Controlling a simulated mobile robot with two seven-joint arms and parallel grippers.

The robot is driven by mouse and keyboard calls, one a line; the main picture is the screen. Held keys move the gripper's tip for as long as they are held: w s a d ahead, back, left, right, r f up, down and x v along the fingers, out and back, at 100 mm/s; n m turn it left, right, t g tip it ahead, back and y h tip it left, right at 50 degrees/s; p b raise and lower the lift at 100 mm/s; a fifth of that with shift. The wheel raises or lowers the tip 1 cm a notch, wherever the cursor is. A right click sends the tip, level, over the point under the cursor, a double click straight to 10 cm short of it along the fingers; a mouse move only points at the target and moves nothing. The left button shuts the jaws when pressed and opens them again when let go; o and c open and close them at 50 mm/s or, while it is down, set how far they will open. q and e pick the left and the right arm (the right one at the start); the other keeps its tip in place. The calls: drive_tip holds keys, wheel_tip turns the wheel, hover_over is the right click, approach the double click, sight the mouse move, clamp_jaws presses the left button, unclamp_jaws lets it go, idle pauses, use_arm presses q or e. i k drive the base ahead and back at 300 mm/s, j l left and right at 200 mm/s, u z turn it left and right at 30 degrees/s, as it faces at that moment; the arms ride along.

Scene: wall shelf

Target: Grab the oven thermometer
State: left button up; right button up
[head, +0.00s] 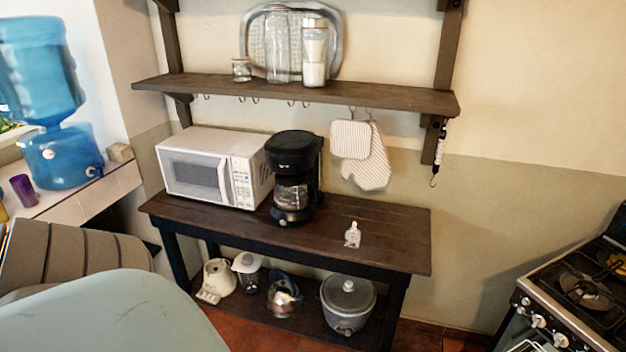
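A small silvery-white object (353,235), which looks like the oven thermometer, stands on the dark wooden table (400,245) right of its middle. It is too small to read any dial. Nothing touches it, and the table top around it is bare. Neither of my grippers is in view.
A white microwave (195,170) and black coffee maker (292,165) stand left of it. Above are a wall shelf (385,97) with jars and hanging striped mitts (372,165). A pot (347,300) stands below. A stove (575,300) is at right.

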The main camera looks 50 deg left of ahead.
sight(353, 236)
drive_tip(key=u, duration=1.4)
